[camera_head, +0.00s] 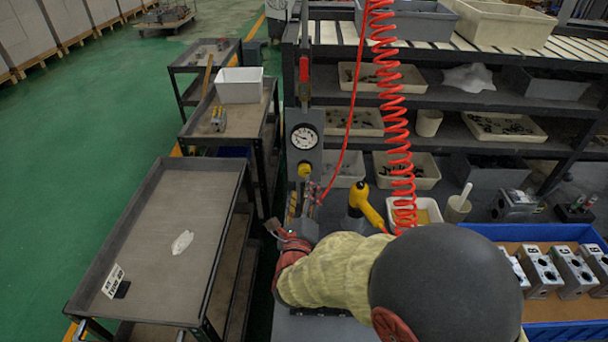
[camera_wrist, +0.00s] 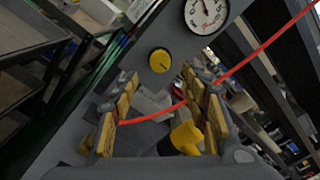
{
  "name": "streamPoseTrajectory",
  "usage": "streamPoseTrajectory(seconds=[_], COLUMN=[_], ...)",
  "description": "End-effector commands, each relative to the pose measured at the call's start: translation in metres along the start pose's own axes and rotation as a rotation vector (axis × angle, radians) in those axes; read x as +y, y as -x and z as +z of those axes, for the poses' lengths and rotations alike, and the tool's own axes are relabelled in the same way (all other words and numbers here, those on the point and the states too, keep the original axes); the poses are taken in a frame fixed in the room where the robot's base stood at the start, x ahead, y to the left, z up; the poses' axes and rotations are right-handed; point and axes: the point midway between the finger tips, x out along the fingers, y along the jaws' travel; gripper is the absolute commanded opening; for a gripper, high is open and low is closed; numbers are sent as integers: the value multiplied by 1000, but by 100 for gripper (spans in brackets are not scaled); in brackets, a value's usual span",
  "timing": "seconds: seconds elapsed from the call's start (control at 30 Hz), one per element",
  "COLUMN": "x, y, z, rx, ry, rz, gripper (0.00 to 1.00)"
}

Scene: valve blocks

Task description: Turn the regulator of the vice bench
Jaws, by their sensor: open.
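The regulator is a round yellow knob (camera_head: 304,171) on the vice bench's grey upright panel, below a round white dial gauge (camera_head: 304,137). In the wrist view the knob (camera_wrist: 159,61) shows beyond my fingertips, roughly between them, with the gauge (camera_wrist: 206,14) up to its right. My gripper (camera_wrist: 160,82) is open, its yellow-padded fingers wide apart, with no contact on the knob. In the head view my gripper (camera_head: 290,232) is low in front of the panel, partly hidden by my arm. A thin red hose (camera_wrist: 255,52) crosses the wrist view and passes by the fingers.
A yellow-handled tool (camera_head: 368,208) stands right of the knob; yellow also shows low between my fingers. A coiled red hose (camera_head: 393,110) hangs at right. A blue crate (camera_head: 560,232) holds metal blocks. Shelves stand behind; a grey cart (camera_head: 160,220) is at left.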

Motion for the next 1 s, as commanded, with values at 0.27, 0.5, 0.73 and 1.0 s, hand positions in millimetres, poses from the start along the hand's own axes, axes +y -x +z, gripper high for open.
streamPoseTrajectory(seconds=[0.27,0.5,0.73,1.0], x=[3,2,2,1], y=[-36,-67,-76,-76], z=[0,0,1,1], rx=[-5,-5,-4,-5], ry=[5,4,3,3], rz=[2,2,4,3], gripper=[46,46,46,41])
